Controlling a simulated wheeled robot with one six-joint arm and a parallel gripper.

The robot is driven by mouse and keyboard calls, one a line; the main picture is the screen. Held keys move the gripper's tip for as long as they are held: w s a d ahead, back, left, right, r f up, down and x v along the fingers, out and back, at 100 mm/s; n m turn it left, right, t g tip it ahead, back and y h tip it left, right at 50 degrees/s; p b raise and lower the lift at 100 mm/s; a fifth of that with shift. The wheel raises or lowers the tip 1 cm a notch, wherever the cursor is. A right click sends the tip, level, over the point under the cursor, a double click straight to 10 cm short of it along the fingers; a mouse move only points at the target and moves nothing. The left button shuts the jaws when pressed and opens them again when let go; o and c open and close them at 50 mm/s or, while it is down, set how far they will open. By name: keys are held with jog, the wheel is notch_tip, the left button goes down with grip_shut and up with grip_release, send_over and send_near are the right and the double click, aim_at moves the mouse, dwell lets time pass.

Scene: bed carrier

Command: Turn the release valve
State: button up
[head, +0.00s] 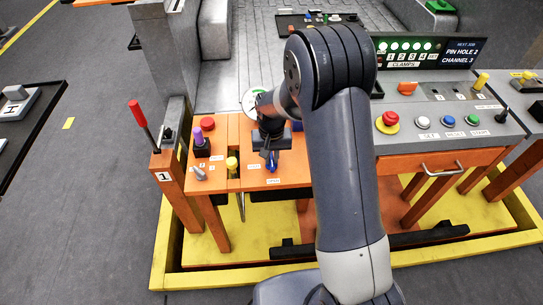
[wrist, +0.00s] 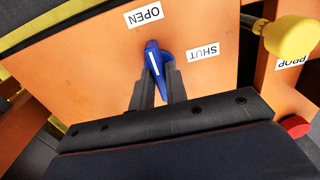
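The release valve is a blue lever handle (wrist: 153,56) with a white stripe, on an orange panel in the wrist view. Its upper end points up and slightly left, towards the "OPEN" label (wrist: 144,16). The "SHUT" label (wrist: 203,52) is to its right. My gripper (wrist: 160,76) has one dark finger on each side of the handle, close against it, and looks shut on it. The fingers hide part of the handle's sides. In the head view the blue handle (head: 272,166) shows just below my gripper (head: 270,156), largely covered by it.
A yellow knob (wrist: 290,38) stands near the valve, by a "PROP" label (wrist: 293,62). In the head view a purple-topped knob (head: 207,124) and a red lever (head: 138,113) stand to the left. A grey console (head: 440,145) with buttons is to the right.

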grip_shut()
jog(key=shift+n, duration=0.4)
jog(key=n, duration=0.3)
jog(key=shift+n+b, duration=0.4)
jog(key=n, duration=0.4)
jog(key=shift+n, duration=0.3)
jog(key=n, duration=0.4)
jog(key=shift+b, duration=0.4)
jog(key=n, duration=0.4)
jog(key=shift+n, duration=0.3)
